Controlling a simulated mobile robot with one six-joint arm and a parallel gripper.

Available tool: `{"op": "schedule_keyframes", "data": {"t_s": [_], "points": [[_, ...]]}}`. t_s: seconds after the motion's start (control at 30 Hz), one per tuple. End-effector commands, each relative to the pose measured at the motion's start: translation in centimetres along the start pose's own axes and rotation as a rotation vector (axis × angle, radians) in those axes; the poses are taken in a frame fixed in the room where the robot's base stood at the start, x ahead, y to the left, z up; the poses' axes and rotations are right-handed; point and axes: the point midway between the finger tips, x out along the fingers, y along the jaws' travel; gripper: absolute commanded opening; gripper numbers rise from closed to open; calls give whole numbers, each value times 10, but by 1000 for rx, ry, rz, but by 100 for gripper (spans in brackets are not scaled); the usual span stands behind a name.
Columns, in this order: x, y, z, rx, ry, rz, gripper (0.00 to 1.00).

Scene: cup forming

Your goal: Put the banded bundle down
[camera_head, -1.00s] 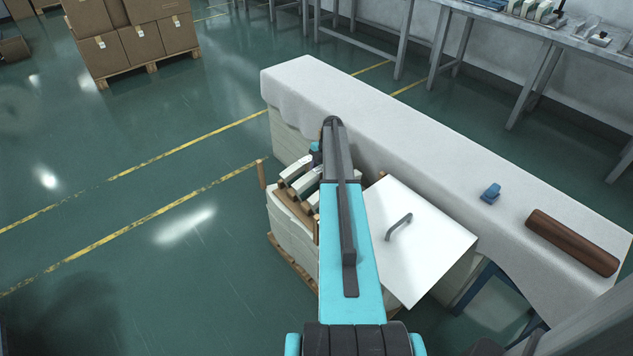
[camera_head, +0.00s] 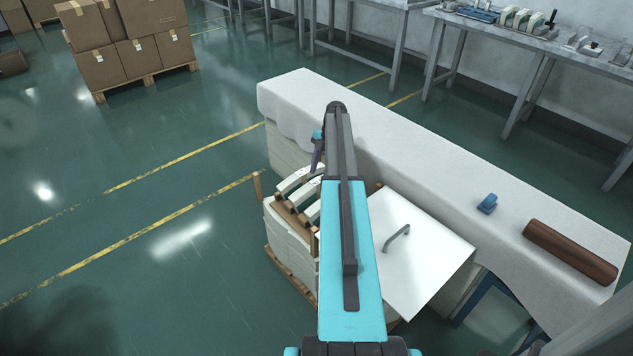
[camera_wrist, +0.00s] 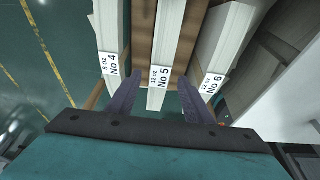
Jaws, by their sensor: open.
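Three pale banded bundles lie side by side on a wooden rack. In the wrist view their white labels read No 4 (camera_wrist: 108,65), No 5 (camera_wrist: 159,77) and No 6 (camera_wrist: 211,83). My gripper (camera_wrist: 157,88) is open and empty, its two dark fingers apart on either side of the No 5 label in the picture. In the head view my gripper (camera_head: 317,152) shows partly beside the arm, above the bundles (camera_head: 294,181) with a visible gap. My arm hides part of the rack. I cannot tell which bundle was handled last.
The rack stands on a stack of white sheets (camera_head: 286,235) on a pallet. A white board with a handle (camera_head: 428,262) is to the right. A cloth-covered table (camera_head: 420,160) behind bears a blue item (camera_head: 488,204) and a brown roller (camera_head: 570,251). Floor on the left is clear.

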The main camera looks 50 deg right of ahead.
Motion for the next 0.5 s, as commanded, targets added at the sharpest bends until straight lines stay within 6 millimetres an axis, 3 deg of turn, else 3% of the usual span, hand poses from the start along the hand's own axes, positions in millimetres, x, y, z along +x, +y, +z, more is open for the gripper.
{"op": "schedule_keyframes", "data": {"t_s": [0.2,0.5], "points": [[-17,0,0,1,0,0,47],[-20,0,0,1,1,0,47]]}}
